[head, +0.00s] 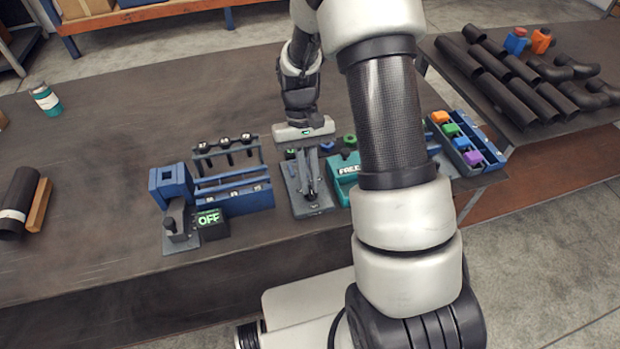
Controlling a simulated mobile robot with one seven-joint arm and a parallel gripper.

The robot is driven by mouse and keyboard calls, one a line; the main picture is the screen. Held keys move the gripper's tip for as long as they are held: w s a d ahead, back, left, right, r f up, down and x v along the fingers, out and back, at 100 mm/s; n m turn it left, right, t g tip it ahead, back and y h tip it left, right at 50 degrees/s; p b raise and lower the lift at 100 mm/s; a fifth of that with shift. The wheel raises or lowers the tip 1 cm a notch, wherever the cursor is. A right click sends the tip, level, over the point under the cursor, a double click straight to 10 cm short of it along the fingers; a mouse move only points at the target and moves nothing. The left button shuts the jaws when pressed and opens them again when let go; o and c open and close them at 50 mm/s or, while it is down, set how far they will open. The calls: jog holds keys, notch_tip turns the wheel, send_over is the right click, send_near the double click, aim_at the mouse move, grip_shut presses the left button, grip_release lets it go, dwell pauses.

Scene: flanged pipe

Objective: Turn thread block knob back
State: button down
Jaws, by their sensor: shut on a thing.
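My gripper (309,188) points down over a narrow grey block (291,190) at the front middle of the table. Its fingers are shut on a small part at this block, which I take to be the thread block knob. The fingers hide most of the knob, so I cannot tell how far it is turned. A teal block (340,188) marked "FREE" stands just right of the grey block, partly hidden behind my arm.
Left of the gripper are a blue rack (235,198), a box reading "OFF" (211,219) and a blue clamp (170,186). A blue tray (484,146) of coloured pieces stands right. Black pipes (490,75) lie on another table.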

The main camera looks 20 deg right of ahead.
jog(key=shift+n, duration=0.3)
jog(key=c, duration=1.8)
grip_release()
jog(key=shift+c, duration=0.2)
jog(key=v, duration=1.7)
jog(key=shift+a+r+p, duration=0.25)
jog(key=shift+r+p, duration=0.05)
jog(key=shift+p, duration=0.15)
